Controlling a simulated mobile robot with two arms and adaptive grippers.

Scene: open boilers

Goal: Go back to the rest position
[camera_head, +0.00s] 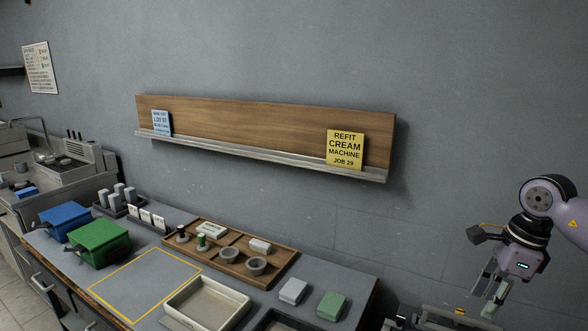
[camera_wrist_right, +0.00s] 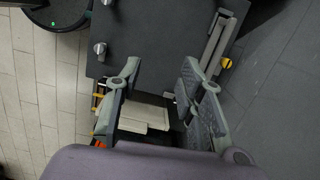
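My right gripper (camera_head: 492,292) hangs at the lower right in the head view, fingers pointing down, right of the workbench. In the right wrist view my right gripper (camera_wrist_right: 160,72) has its two fingers spread apart, with no object held between them. A pale block-like thing (camera_wrist_right: 145,114) shows beyond the fingers, lower down; I cannot tell what it is. My left gripper is in neither view.
The workbench (camera_head: 150,275) holds a blue box (camera_head: 65,219), a green box (camera_head: 99,240), a wooden tray (camera_head: 222,268) and a cream tray (camera_head: 205,302). A wall shelf (camera_head: 260,150) carries two cards. Dark equipment (camera_wrist_right: 150,35) lies below my right gripper.

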